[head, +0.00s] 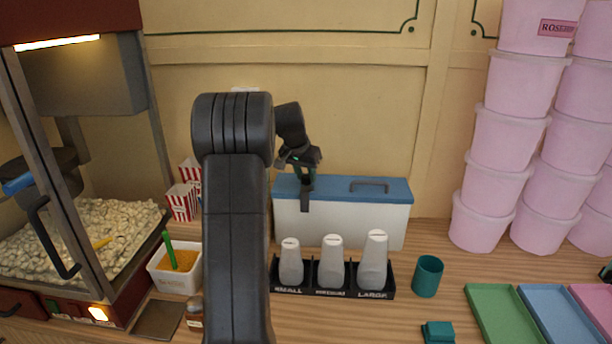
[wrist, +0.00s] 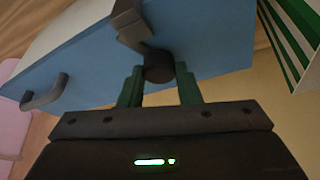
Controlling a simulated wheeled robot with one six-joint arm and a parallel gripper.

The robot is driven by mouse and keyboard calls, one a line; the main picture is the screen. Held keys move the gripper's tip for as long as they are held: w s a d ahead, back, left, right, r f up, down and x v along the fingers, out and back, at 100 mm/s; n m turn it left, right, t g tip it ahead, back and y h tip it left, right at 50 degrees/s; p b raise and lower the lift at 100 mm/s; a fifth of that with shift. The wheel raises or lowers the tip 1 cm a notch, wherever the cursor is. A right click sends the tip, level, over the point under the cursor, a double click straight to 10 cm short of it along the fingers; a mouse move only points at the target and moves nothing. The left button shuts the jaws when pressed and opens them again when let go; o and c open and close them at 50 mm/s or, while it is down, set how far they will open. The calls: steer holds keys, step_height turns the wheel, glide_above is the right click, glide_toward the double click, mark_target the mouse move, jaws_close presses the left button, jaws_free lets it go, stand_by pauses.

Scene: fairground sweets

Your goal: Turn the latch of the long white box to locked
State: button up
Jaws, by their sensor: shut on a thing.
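The long white box (head: 342,228) stands against the back wall, with a blue lid (head: 340,190) and a grey handle on top. The lid also shows in the wrist view (wrist: 205,40), with its handle (wrist: 45,93) at the left. A dark latch (head: 305,193) sits on the box's left part, a strap hanging over the front edge. My gripper (head: 305,170) is above the lid at the latch. In the wrist view, its green fingers (wrist: 159,85) are shut on the latch's round dark knob (wrist: 159,68). The latch's exact setting cannot be told.
A black rack (head: 333,290) with several paper-bag stacks stands in front of the box. A teal cup (head: 427,276) is to its right. Pink tubs (head: 490,185) are stacked at the right. A popcorn machine (head: 75,230) and striped cartons (head: 182,201) are at the left.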

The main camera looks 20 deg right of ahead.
steer(key=shift+w+m+g+h, duration=0.15)
steer(key=shift+m+g, duration=0.25)
steer(key=shift+m, duration=0.75)
steer(key=shift+s+m+g+h, duration=0.1)
steer(key=shift+m+g+h, duration=0.25)
steer(key=shift+m, duration=0.8)
steer(key=o, duration=1)
steer(key=shift+a+r, duration=0.1)
steer(key=b+v, duration=0.1)
steer(key=v, duration=1.2)
steer(key=shift+r+b, duration=0.35)
steer(key=shift+f, duration=0.15)
steer(key=p+x, duration=0.1)
steer(key=x, duration=1.2)
steer(key=shift+f+p, duration=0.35)
